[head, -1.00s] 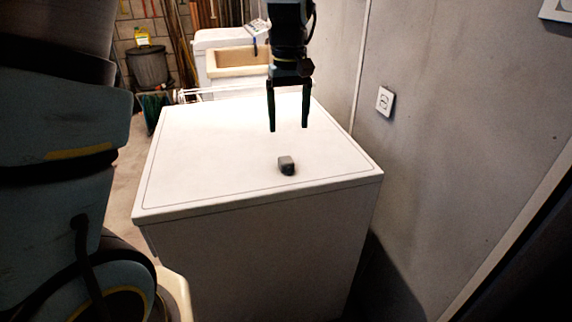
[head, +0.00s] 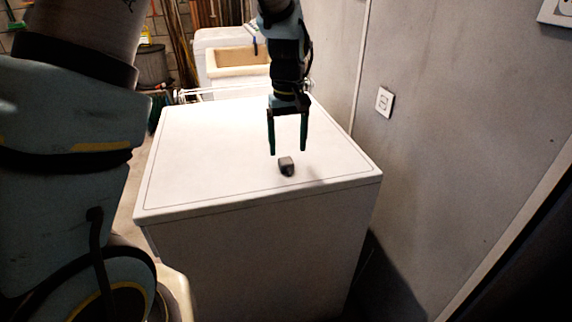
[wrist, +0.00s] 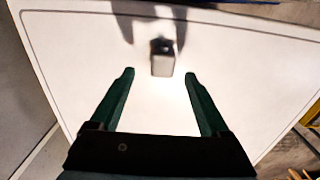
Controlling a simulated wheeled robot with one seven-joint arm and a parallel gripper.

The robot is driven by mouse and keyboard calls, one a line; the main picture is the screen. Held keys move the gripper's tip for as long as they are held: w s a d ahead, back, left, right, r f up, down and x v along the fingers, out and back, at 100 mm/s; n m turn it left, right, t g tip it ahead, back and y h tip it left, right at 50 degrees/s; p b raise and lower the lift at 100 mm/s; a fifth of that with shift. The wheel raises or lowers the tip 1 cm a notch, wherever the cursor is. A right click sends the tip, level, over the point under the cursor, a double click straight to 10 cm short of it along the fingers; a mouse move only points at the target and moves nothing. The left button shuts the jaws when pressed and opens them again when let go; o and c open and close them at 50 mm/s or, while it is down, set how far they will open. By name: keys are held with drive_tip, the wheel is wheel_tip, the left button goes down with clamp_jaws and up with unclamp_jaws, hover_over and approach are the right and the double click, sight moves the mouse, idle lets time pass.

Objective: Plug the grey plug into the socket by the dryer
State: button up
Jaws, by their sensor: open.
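The small grey plug (head: 286,166) lies on the white top of the dryer (head: 210,160), near its front edge. My gripper (head: 288,153) is open and points down above the dryer top, close to the plug and apart from it. In the wrist view the plug (wrist: 162,58) shows just beyond and between the two green fingertips (wrist: 159,74), with nothing held. A white socket plate (head: 384,101) is on the grey wall right of the dryer. A second wall plate (head: 558,12) is cut off at the top right corner.
The rest of the dryer top is clear. The wall (head: 440,130) rises close along the dryer's right side. Behind stand a white tub with a tan basin (head: 238,58) and a grey bin (head: 152,65).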

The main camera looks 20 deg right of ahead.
sight(286, 160)
drive_tip(key=f, duration=0.3)
drive_tip(key=f+p, duration=0.1)
drive_tip(key=shift+a+f, duration=0.25)
drive_tip(key=shift+f, duration=0.15)
drive_tip(key=shift+c, duration=0.2)
clamp_jaws()
wheel_tip(286, 160, up, 10)
drive_tip(key=b, duration=0.1)
drive_tip(key=shift+b, duration=0.3)
idle(0.3)
drive_tip(key=shift+d, duration=0.1)
